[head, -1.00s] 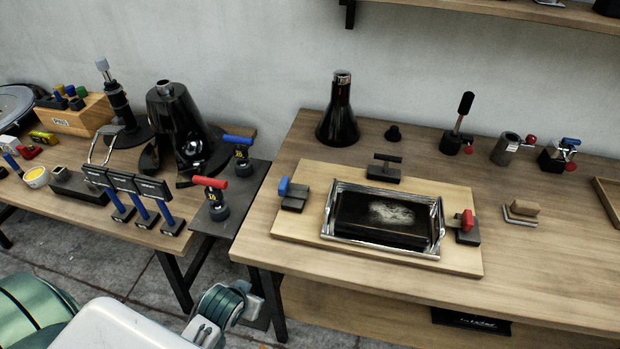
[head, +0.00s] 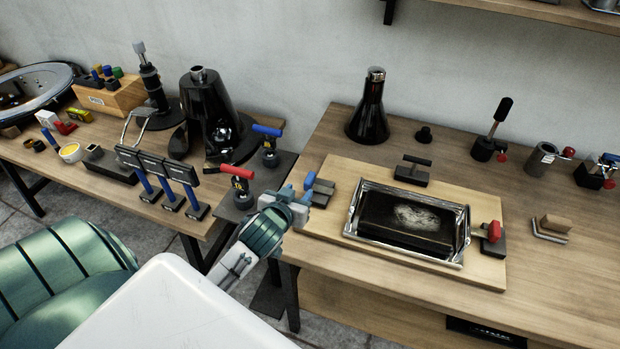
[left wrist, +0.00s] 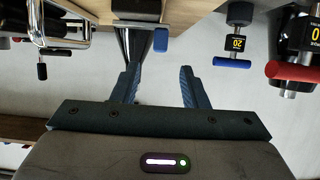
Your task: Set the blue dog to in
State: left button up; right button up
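The blue dog is a small dark block (head: 323,187) with a blue grip (head: 310,180) at the left end of the light wooden board (head: 487,274). My left gripper (head: 296,196) is just left of it in the head view and partly covers it. In the left wrist view the two fingers (left wrist: 160,88) are apart with nothing between them, and the blue grip (left wrist: 161,39) lies beyond their tips. A gap to the grip shows there. A metal tray (head: 405,255) with a dark slab (head: 410,215) sits on the board, right of the blue dog. My right gripper is out of view.
A black dog (head: 413,172) stands behind the tray and a red dog (head: 493,236) at its right. Red-handled (head: 238,172) and blue-handled (head: 268,132) tools marked with numbers stand on a dark plate to the left. The bench front right of the board is clear.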

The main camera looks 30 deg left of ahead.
aim_at(307, 183)
pick_arm(q)
jog(key=p+x, duration=0.2)
jog(key=x, duration=0.8)
jog(key=shift+s, duration=0.1)
jog(key=shift+c, duration=0.2)
